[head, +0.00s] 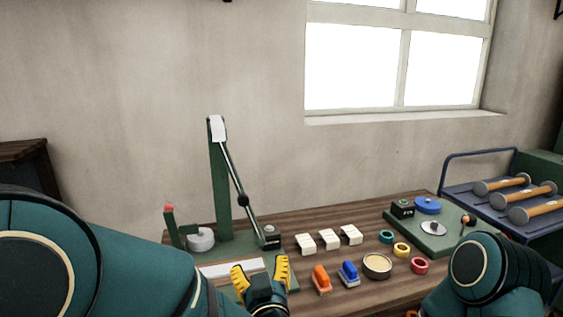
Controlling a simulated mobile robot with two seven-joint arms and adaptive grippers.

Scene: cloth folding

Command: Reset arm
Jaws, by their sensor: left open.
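My left gripper (261,278), with yellow ribbed fingers, is open above the front left of the wooden table. Its two fingers are apart, and nothing shows between them. It is over or in front of a green base with a white strip (232,268); the overlap hides whether they touch. My right arm (482,268) comes in at the lower right, and its gripper is not visible. No cloth shows.
White blocks (328,239), an orange-handled item (321,279), a blue-handled item (348,273), a round tin (377,266) and coloured rings (401,250) lie on the table (350,220).

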